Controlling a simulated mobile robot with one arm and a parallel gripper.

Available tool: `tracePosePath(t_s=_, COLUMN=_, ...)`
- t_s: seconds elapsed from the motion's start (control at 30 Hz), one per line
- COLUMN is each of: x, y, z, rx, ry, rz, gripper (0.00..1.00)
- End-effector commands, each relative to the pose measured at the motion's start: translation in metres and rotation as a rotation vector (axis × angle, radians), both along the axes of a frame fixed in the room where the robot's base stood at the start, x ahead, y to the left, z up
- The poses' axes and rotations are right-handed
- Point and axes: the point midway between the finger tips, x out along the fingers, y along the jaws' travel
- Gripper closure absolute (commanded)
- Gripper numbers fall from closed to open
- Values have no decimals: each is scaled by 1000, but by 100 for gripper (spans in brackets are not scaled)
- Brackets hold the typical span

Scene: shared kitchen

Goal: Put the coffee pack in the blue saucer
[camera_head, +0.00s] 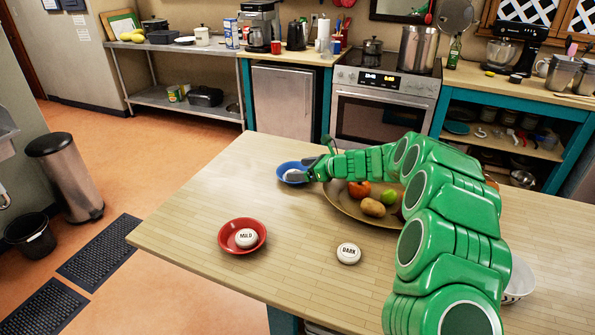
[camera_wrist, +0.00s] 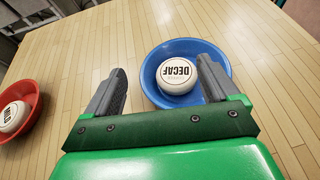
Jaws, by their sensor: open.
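The blue saucer (camera_head: 281,168) stands on the table near its far edge; it is larger in the wrist view (camera_wrist: 150,82). A round white coffee pack marked DECAF (camera_wrist: 177,74) lies in it, partly hidden by my gripper in the head view. My gripper (camera_wrist: 162,67) is open and empty over the saucer, its right finger overlapping the saucer and its left finger just outside the rim. A MILD pack (camera_head: 246,238) lies in a red saucer (camera_head: 228,245). A DARK pack (camera_head: 348,253) lies on the bare table.
A wide bowl (camera_head: 345,210) with fruit and a potato stands right of the blue saucer, beneath my arm. A white bowl (camera_head: 519,282) stands at the right, partly hidden by my arm. The table (camera_head: 190,215) is clear at the left and around the DARK pack.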

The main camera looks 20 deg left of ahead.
Motion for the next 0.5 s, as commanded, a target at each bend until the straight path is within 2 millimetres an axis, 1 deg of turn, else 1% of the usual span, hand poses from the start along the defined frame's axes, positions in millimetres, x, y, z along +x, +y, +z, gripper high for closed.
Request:
tracePosePath(t_s=0.03, x=0, y=-8, z=5, rx=2, ry=-1, rz=-2, gripper=12)
tracePosePath(t_s=0.2, x=-3, y=-34, z=19, rx=4, ry=-5, rz=-1, gripper=12)
tracePosePath(t_s=0.5, x=-10, y=-77, z=35, rx=4, ry=-3, rz=-1, gripper=12)
